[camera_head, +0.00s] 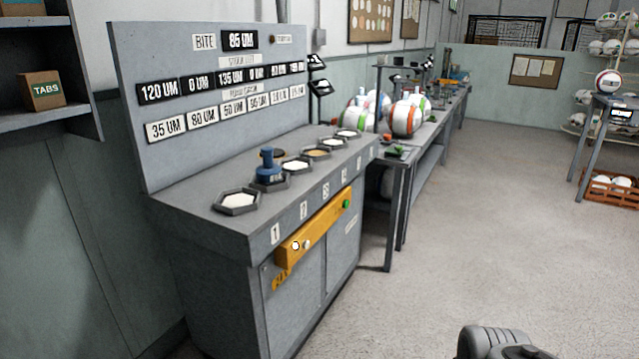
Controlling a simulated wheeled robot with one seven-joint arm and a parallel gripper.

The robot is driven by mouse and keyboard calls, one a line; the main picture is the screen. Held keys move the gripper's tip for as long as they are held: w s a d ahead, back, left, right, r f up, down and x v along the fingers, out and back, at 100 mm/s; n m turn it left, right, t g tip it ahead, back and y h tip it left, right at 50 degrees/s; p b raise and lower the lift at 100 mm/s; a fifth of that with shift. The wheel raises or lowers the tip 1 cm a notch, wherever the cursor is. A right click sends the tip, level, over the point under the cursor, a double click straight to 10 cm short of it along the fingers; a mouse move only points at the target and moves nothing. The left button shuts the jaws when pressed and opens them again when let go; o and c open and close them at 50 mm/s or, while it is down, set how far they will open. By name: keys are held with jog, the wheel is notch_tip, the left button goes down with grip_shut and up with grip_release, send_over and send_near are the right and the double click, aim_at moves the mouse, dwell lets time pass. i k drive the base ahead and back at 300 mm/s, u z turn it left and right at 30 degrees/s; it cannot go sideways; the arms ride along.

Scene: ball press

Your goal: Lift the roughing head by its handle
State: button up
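A blue piece with an upright knob-like handle (268,168), which looks like the roughing head, stands on the second hexagonal pad from the near end of the grey bench. Its handle points up and nothing touches it. Its base covers most of that pad. A grey rounded part of my own body shows at the bottom edge, well to the right of the bench. No gripper fingers are visible.
The grey bench (215,225) has a row of hexagonal pads (237,202) and a tall back panel (130,90) with number labels. A yellow bar (315,232) juts from its front. A table with balls (405,118) stands beyond. The floor (470,220) to the right is clear.

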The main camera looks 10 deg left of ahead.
aim_at(269, 174)
jog(key=u, duration=0.7)
jog(key=i, duration=0.65)
jog(key=u, duration=0.75)
